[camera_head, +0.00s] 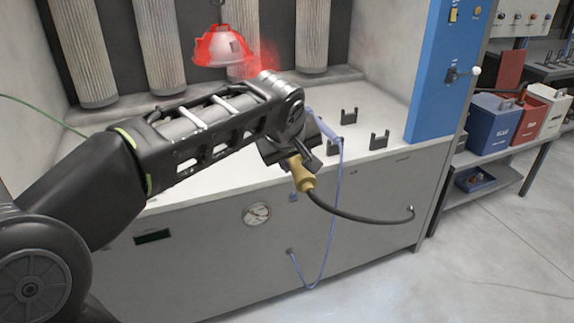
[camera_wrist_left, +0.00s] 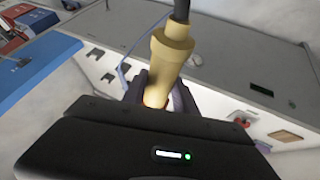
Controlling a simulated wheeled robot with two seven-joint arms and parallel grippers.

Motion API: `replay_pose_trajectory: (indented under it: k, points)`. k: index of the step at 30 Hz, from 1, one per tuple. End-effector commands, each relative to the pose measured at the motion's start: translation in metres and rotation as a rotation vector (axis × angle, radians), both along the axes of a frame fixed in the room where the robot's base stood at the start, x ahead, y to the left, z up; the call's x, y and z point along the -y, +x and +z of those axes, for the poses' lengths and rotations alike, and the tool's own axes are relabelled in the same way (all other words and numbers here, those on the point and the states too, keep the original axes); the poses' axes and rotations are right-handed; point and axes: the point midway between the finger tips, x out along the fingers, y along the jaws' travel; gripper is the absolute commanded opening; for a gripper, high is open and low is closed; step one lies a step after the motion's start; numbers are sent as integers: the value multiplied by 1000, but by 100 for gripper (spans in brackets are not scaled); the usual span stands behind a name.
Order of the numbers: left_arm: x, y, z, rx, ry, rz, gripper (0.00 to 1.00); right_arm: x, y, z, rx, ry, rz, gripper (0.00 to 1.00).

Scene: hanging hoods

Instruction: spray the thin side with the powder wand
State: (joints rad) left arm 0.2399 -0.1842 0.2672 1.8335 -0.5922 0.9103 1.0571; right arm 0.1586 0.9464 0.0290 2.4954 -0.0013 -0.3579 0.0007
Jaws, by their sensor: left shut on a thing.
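My left gripper (camera_head: 288,152) is shut on the tan-yellow handle of the powder wand (camera_head: 301,174), whose dark hose (camera_head: 355,217) runs to the front of the booth. The left wrist view shows the gripper (camera_wrist_left: 160,92) around the wand handle (camera_wrist_left: 168,58). The wand's front end is hidden behind my wrist. A hanging hood (camera_head: 222,48), mostly bright red with paler patches, is above and behind my left forearm. A red haze (camera_head: 264,60) hangs to its right, near my wrist. My right gripper is not in view.
Black holders (camera_head: 379,139) stand on the booth ledge (camera_head: 395,100). A blue hose (camera_head: 338,185) loops down the booth front beside the dark one. Pale pleated filter columns (camera_head: 313,35) line the back. A blue pillar (camera_head: 436,75) and a shelf of coloured bins (camera_head: 496,122) are at right.

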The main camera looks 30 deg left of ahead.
Motion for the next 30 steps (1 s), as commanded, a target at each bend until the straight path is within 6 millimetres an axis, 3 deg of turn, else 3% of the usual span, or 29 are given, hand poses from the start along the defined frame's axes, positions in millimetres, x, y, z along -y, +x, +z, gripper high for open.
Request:
replay_pose_trajectory:
  k: [5,17,23,30]
  points:
    - [-15,-10,20,63,-33,89,0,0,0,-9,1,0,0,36]
    - [-16,-9,23,63,-35,88,0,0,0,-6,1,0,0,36]
    - [-26,-2,26,62,-36,90,0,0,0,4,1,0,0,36]
    - [-50,15,34,61,-35,90,0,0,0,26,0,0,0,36]
